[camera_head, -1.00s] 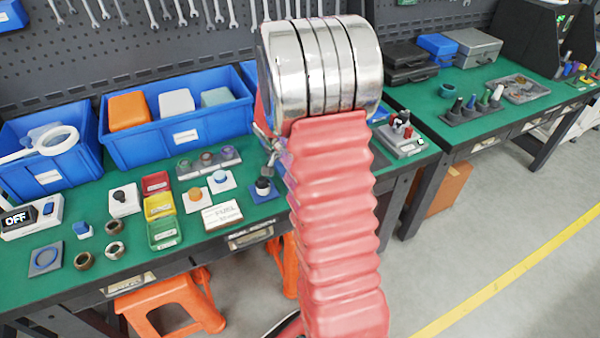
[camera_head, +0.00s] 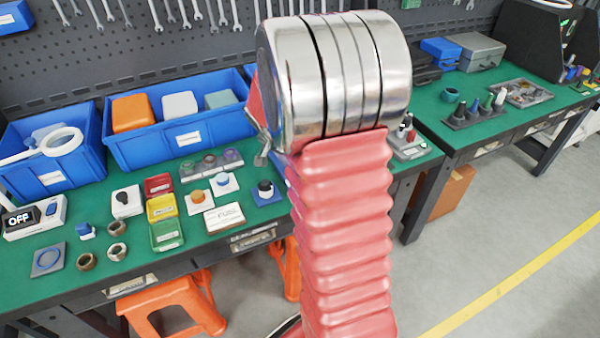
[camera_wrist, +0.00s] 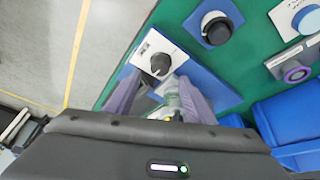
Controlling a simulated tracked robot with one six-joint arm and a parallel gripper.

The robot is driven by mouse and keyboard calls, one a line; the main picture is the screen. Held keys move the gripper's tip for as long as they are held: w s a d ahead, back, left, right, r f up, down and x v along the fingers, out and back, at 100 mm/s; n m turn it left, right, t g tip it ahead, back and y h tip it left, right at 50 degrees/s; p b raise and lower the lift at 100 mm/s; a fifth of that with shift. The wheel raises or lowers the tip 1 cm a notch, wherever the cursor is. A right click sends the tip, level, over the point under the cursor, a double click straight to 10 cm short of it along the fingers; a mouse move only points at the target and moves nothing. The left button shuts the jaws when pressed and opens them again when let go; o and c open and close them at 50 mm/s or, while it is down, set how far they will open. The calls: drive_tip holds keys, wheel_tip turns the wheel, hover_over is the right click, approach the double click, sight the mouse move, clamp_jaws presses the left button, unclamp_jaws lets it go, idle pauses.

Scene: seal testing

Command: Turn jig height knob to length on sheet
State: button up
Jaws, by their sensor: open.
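In the wrist view, a round black knob (camera_wrist: 160,65) with a pale pointer mark stands on a white plate (camera_wrist: 150,43). In the head view my arm hides this knob, and only a sliver of my gripper (camera_head: 262,143) shows left of the wrist. A white card (camera_head: 224,217) with small print lies near the bench front; its text is not clearly readable.
A second black knob on a blue plate (camera_head: 265,188) stands close by and also shows in the wrist view (camera_wrist: 215,28). Orange and blue knobs on white plates, coloured trays (camera_head: 162,208) and blue bins (camera_head: 180,138) fill the bench to the left.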

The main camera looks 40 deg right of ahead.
drive_tip(key=v, duration=0.7)
drive_tip(key=shift+r, duration=0.3)
drive_tip(key=shift+s+a, duration=0.1)
drive_tip(key=shift+c, duration=0.2)
drive_tip(key=shift+a+r, duration=0.2)
drive_tip(key=shift+c, duration=1.2)
drive_tip(key=s+a+r+n+t+y, duration=0.1)
drive_tip(key=s+a+r+n, duration=0.2)
drive_tip(key=s+a+n, duration=0.2)
drive_tip(key=s+a+r+n+t+y, duration=0.2)
drive_tip(key=s+a+n, duration=0.3)
drive_tip(key=a, duration=0.7)
drive_tip(key=s+a+r+n+t+y, duration=0.1)
drive_tip(key=s+a+r+n+t, duration=0.1)
drive_tip(key=s+a+n, duration=0.3)
drive_tip(key=s+a+r, duration=0.1)
drive_tip(key=a, duration=0.2)
drive_tip(key=shift+s+a+r+y, duration=0.25)
drive_tip(key=shift+a+r+y, duration=0.05)
drive_tip(key=shift+a, duration=0.05)
